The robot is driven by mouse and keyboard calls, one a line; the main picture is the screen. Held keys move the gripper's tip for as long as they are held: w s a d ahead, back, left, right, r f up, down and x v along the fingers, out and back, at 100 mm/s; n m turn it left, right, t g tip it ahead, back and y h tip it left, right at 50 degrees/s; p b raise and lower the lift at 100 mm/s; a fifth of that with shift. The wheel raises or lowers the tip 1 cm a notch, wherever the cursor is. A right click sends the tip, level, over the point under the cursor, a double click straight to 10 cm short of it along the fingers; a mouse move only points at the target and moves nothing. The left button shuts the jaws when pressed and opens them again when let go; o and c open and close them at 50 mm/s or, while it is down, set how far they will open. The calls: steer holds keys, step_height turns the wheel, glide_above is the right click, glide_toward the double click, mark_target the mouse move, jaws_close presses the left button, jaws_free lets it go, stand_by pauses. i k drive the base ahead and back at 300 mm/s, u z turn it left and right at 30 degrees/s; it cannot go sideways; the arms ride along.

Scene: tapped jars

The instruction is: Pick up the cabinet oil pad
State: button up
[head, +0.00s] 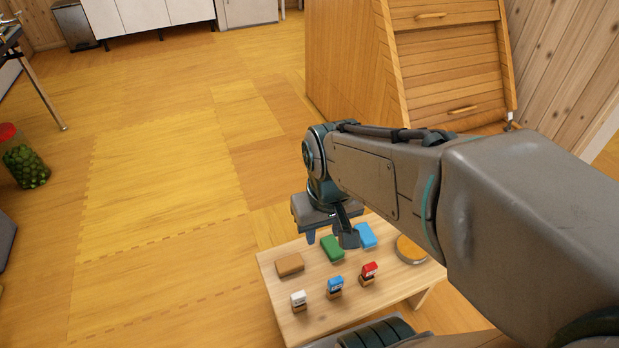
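Three small block-shaped pads lie in a row on a low wooden table (347,317): a brown pad (289,264) at the left, a green pad (332,248) in the middle and a blue pad (366,235) at the right. No readable label shows which one is the cabinet oil pad. My gripper (329,238) points down above the far edge of the table, near the green pad. Its two fingers are apart, and I see nothing between them. One finger partly overlaps the view of the green and blue pads.
Small white-topped (298,300), blue-topped (335,286) and red-topped (369,271) items stand in front of the pads. A round orange-topped item (410,248) sits at the right. A wooden cabinet (345,60) stands behind. A red-lidded jar (25,165) is far left.

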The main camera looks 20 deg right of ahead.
mark_target(330, 245)
steer(key=z, duration=0.3)
steer(key=k, duration=1.7)
steer(key=u, duration=0.75)
steer(key=i, duration=1.15)
steer(key=z, duration=0.45)
steer(key=i, duration=0.55)
steer(key=z, duration=0.6)
